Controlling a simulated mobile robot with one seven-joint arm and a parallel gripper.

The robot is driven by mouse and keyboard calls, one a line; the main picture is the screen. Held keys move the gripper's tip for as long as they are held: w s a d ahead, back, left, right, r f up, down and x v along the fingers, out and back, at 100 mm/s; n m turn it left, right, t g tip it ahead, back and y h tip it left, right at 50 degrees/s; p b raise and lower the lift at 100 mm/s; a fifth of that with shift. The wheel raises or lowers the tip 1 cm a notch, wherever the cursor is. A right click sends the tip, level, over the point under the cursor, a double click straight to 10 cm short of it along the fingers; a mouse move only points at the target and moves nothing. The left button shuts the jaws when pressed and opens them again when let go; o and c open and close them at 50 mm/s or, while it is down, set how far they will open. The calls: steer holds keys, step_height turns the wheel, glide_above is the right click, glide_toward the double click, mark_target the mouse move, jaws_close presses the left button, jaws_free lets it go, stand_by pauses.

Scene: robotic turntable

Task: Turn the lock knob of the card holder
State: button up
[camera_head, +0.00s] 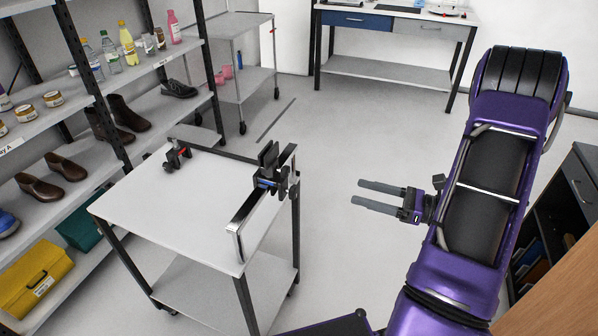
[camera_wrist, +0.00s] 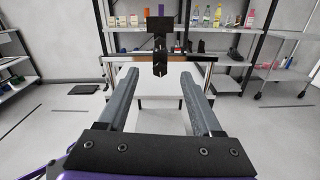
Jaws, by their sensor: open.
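A black clamp-like fixture (camera_head: 268,172) with a blue part, probably the card holder, sits on a metal rail along the right edge of a white-topped cart (camera_head: 170,205). In the wrist view this dark fixture (camera_wrist: 159,48) stands upright ahead, centred beyond the fingers. Its lock knob cannot be made out clearly. My gripper (camera_head: 357,192) is open and empty, to the right of the cart, with its two long grey fingers pointing left toward the fixture and clear of it. The fingers also show in the wrist view (camera_wrist: 160,74).
A small black device with a red part (camera_head: 177,155) sits at the cart's back left corner. A shelf rack (camera_head: 130,85) with bottles, jars and shoes stands left. A workbench (camera_head: 395,70) stands at the back. The floor between gripper and cart is clear.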

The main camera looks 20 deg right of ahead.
mark_target(288, 173)
steer(key=x, duration=1.7)
steer(key=shift+w+a+r+p, duration=0.1)
steer(key=shift+a+p, duration=0.05)
steer(key=shift+p, duration=0.2)
jaws_close()
